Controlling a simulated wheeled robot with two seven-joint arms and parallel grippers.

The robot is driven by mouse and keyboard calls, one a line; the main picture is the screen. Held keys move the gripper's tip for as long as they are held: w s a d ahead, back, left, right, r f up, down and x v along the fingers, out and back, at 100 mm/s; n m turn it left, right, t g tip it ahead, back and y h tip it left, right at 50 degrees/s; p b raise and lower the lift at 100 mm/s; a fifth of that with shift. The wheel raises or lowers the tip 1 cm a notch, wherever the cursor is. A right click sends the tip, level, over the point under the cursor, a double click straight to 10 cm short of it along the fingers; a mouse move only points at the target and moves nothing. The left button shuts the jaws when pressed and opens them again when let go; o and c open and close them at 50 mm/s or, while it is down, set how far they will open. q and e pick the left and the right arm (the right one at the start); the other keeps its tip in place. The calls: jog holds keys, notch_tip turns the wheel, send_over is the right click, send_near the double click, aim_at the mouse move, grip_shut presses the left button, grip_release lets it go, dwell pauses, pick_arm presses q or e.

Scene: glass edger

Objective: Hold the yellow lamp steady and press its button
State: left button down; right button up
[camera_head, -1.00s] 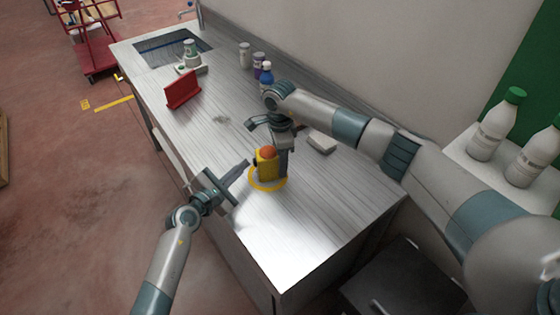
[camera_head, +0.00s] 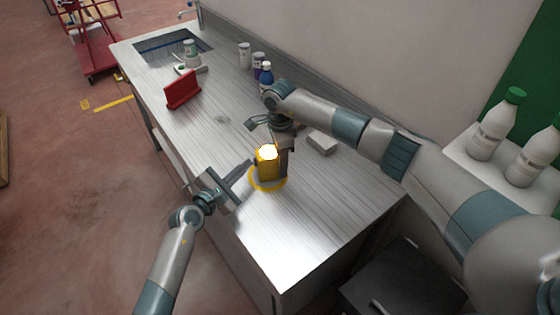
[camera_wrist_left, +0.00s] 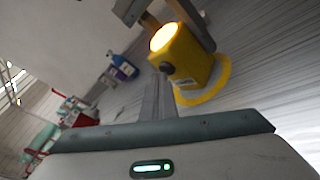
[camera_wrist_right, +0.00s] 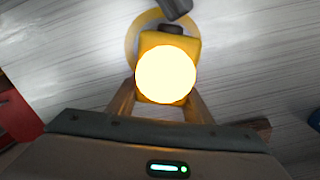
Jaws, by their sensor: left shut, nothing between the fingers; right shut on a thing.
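The yellow lamp (camera_head: 267,170) stands upright on the steel table on its round yellow base; its dome (camera_head: 268,152) glows bright. My right gripper (camera_wrist_right: 160,92) is shut on the lamp body, one finger on each side. My left gripper (camera_head: 249,164) is shut and empty, with its fingertips at the lamp's left side. The dark round button (camera_wrist_left: 167,68) on the lamp's side shows in the left wrist view, right by my left fingertips. It also shows in the right wrist view (camera_wrist_right: 171,29). I cannot tell whether the fingertips touch it.
The steel table (camera_head: 300,235) is clear in front of the lamp. A red holder (camera_head: 183,90) stands farther back left. Several bottles, one of them blue (camera_head: 266,73), stand along the wall. A pale block (camera_head: 322,142) lies right of the lamp.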

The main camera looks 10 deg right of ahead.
pick_arm(q)
jog(key=shift+a, duration=0.5)
dwell(0.4)
jog(key=shift+a, duration=2.9)
pick_arm(e)
jog(key=o, duration=1.4)
jog(key=shift+c, duration=0.2)
notch_tip(320, 180, up, 12)
jog(key=shift+r, duration=0.1)
pick_arm(q)
jog(key=shift+s+a, duration=0.1)
jog(key=shift+s, duration=0.05)
pick_arm(e)
jog(key=shift+s+a, duration=0.1)
